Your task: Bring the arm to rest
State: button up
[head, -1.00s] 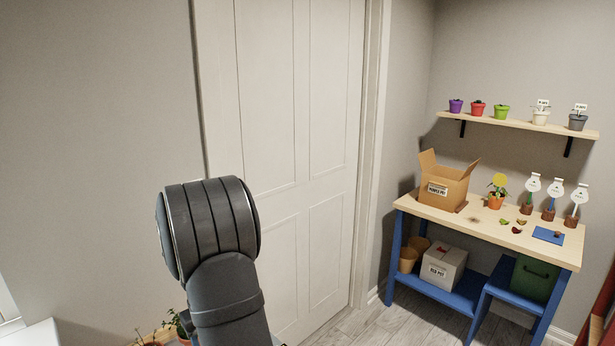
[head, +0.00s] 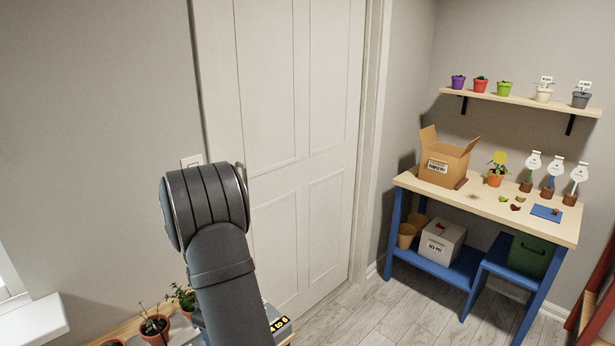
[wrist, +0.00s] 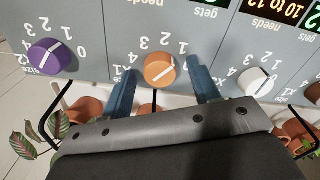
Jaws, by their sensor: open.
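My gripper (wrist: 162,76) shows in the wrist view with its two blue fingers spread apart. An orange dial (wrist: 158,71) with a white pointer line shows between the fingertips. I see nothing held, and I cannot tell whether a finger touches the dial. In the head view my dark arm (head: 207,230) rises at the lower left, and the gripper itself is not visible there.
A purple dial (wrist: 48,57) and a white dial (wrist: 257,82) flank the orange one on a grey panel (wrist: 95,45). Potted plants (head: 154,327) stand near my arm. The wooden-topped bench (head: 480,203) is at right; open floor (head: 395,310) lies before it.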

jog(key=n, duration=1)
dwell(0.4)
jog(key=o, duration=1)
jog(key=shift+c, duration=0.2)
jog(key=s+a+r+m, duration=0.1)
jog(key=s+a, duration=0.1)
jog(key=a, duration=0.1)
jog(key=s+a+r+m, duration=0.1)
jog(key=s+a+r, duration=0.1)
jog(key=s+a, duration=0.1)
jog(key=s+a+r+m, duration=0.1)
jog(key=s+a+r, duration=0.1)
jog(key=a, duration=0.2)
jog(key=shift+s+m, duration=0.15)
jog(key=shift+m, duration=0.15)
jog(key=s+a+r+m, duration=0.4)
jog(key=s, duration=0.5)
jog(key=s+a+r+m, duration=0.3)
jog(key=s+a+r, duration=0.15)
jog(key=s, duration=0.45)
jog(key=s+a+r+m, duration=0.3)
jog(key=s+a+m, duration=0.1)
jog(key=s, duration=0.5)
notch_tip(320, 180, down, 10)
jog(key=shift+s+a+r, duration=0.2)
jog(key=shift+s+a, duration=0.05)
